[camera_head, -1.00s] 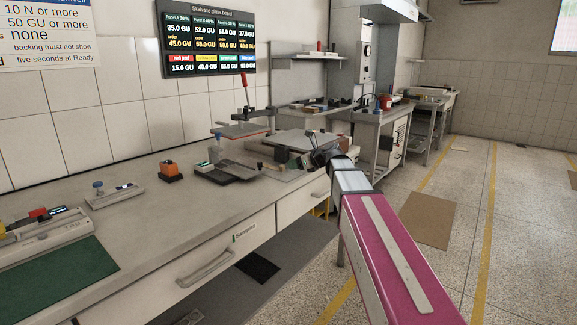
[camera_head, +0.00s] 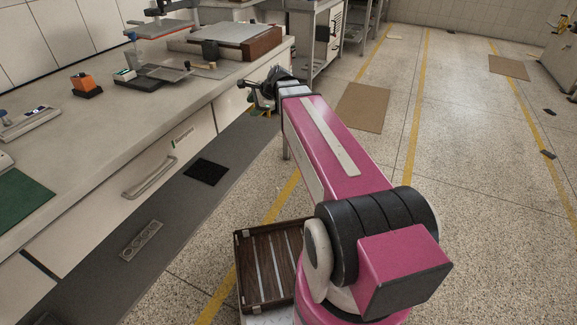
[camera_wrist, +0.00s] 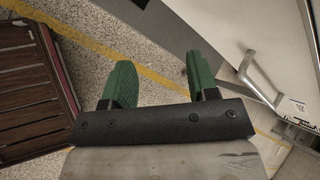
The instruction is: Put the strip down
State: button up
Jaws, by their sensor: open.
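My gripper (camera_head: 262,92) is in front of the bench's drawer side, over the floor near the lower grey shelf. In the wrist view its two green finger pads (camera_wrist: 160,80) stand apart with nothing between them. I cannot make out the strip in either view. On the bench, a small device with a flat metal plate (camera_head: 168,73) sits behind and left of my gripper. A wide grey plate on a brown block (camera_head: 262,45) stands near the bench's far end.
The bench (camera_head: 95,125) runs along the left, with a drawer handle (camera_head: 150,178) jutting out. The lower shelf (camera_head: 105,255) holds a black pad (camera_head: 206,172) and a socket bar (camera_head: 141,240). A dark slatted tray (camera_head: 243,275) is beside my arm's base.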

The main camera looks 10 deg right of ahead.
jog(key=s+d+f+n+g+h, duration=0.2)
jog(key=s+d+f+n, duration=0.3)
jog(key=s+f+n, duration=0.3)
jog(key=s+d+f+n+g+h, duration=0.3)
jog(key=s+f+n, duration=0.4)
jog(key=s+f, duration=0.3)
jog(key=shift+d+n+h, duration=0.4)
jog(key=shift+d+h, duration=0.4)
jog(key=shift+d, duration=0.1)
jog(key=shift+s+f, duration=0.1)
